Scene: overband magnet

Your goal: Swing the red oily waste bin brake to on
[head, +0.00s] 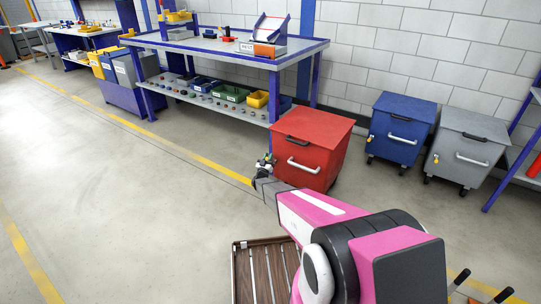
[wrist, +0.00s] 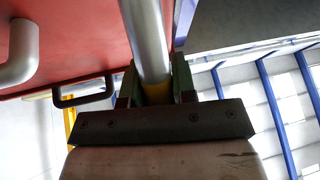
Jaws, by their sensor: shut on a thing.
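The red oily waste bin (head: 318,140) stands beside the end of the workbench, with a pale bar handle on its front. My gripper (head: 265,165) is at the bin's left front edge, partly hidden by my arm. In the wrist view my gripper (wrist: 157,88) is shut on a silver lever (wrist: 146,35) with a yellow part between the jaws; it appears to be the brake lever. The red bin face (wrist: 75,40) fills the upper left there, with the bar handle (wrist: 18,55). The brake's on and off marks are not visible, so I cannot tell its setting.
A blue bin (head: 400,122) and a grey bin (head: 466,142) stand to the right along the wall. The workbench (head: 220,46) with small bins on its shelf is behind left. A wooden slatted pallet or crate (head: 240,275) lies low in front. The floor at left is clear.

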